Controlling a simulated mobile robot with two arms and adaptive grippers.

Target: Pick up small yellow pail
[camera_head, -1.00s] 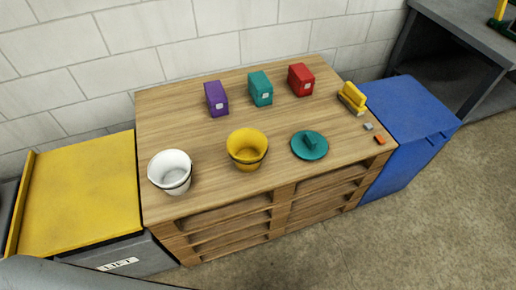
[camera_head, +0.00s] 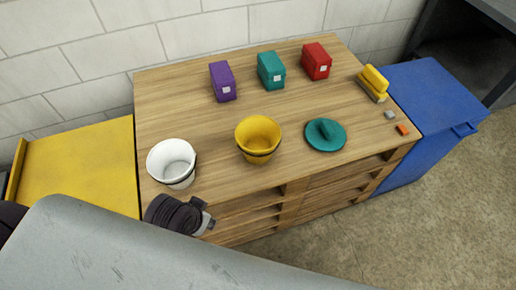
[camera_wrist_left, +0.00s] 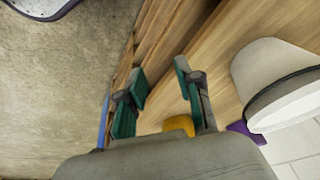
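The small yellow pail (camera_head: 258,137) stands upright on the wooden bench top, near the middle of its front half. In the left wrist view only a small patch of the yellow pail (camera_wrist_left: 179,125) shows between the fingers. My left gripper (camera_wrist_left: 165,82) is open and empty, its two teal-padded fingers apart at the bench's front edge. In the head view my left wrist (camera_head: 178,215) shows at the front left edge, below the white pail, and its fingers are mostly hidden. My right gripper is not in view.
A white pail (camera_head: 172,163) stands left of the yellow one, close to my left gripper. Purple (camera_head: 222,81), teal (camera_head: 271,71) and red (camera_head: 316,62) boxes stand behind. A yellow brush (camera_head: 373,83) lies near the blue bin (camera_head: 430,105).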

